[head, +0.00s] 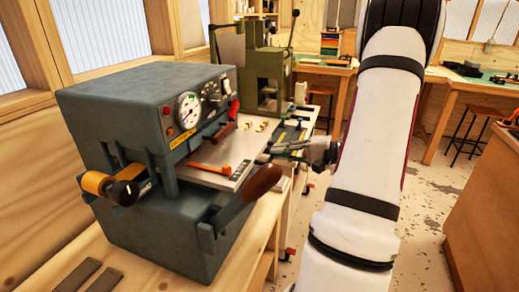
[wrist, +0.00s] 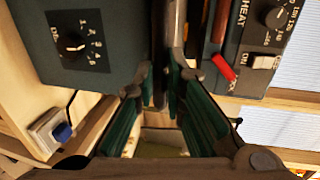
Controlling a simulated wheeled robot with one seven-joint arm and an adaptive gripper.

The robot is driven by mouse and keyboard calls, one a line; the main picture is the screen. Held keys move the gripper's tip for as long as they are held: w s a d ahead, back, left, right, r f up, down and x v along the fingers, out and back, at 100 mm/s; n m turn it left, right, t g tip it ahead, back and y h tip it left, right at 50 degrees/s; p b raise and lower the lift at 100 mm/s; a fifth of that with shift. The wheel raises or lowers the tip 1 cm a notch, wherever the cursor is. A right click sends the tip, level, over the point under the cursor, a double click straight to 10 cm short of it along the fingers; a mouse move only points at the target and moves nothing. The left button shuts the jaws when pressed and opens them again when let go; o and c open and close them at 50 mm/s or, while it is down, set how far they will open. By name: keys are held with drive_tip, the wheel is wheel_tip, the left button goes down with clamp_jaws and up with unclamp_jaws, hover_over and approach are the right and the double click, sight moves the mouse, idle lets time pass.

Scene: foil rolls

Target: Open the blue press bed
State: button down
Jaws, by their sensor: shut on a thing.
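The blue press (head: 150,115) is a blue-grey box with a gauge on its front, on the bench at the left in the head view. Its pale flat bed (head: 245,152) sticks out of the front slot. An orange-handled tool (head: 210,169) lies on the bed. My gripper (head: 275,150) is at the bed's right edge. The exact contact is partly hidden by the fingers.
A lever with a brown wooden handle (head: 262,181) juts out in front of the bed. A green machine (head: 265,75) stands behind. Dark strips (head: 90,276) lie on the bench.

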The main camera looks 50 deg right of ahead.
drive_tip(key=f+v, duration=0.2)
drive_tip(key=v, duration=0.9)
drive_tip(key=shift+s+d+f, duration=0.2)
drive_tip(key=shift+s+d, duration=0.05)
drive_tip(key=shift+s, duration=0.3)
drive_tip(key=c, duration=1.7)
unclamp_jaws()
drive_tip(key=shift+o, duration=0.2)
drive_tip(key=v, duration=1.2)
